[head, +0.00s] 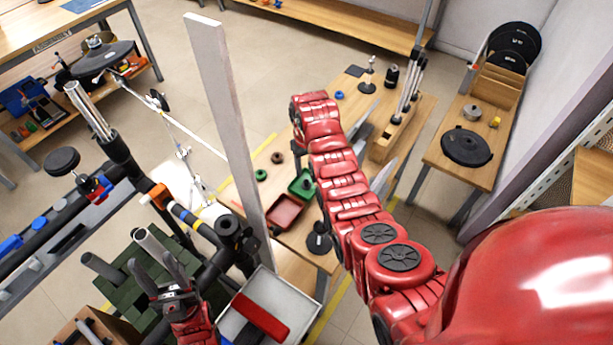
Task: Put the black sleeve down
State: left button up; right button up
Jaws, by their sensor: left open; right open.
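A short black cylinder with a hole in its top (228,226) sits among the black tubes of the stand at centre left; I cannot tell for sure that it is the black sleeve. Another small black cylinder (391,77) stands at the far end of the wooden bench. My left gripper (153,262) is at the lower left, its two fingers apart, below and left of the first cylinder. I see nothing held between its fingers. My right arm (345,185) reaches over the bench from the lower right. Its gripper is hidden beyond the wrist.
A tall pale post (222,95) rises beside the wooden bench. Red (285,212) and green (302,184) trays and a black round-based stand (319,240) are on the bench. A grey tray (238,333) holding a red block (262,317) lies below. Open floor shows behind.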

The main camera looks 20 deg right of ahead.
notch_tip(320, 180, up, 6)
jog(key=shift+f+p, duration=0.1)
jog(key=shift+p, duration=0.8)
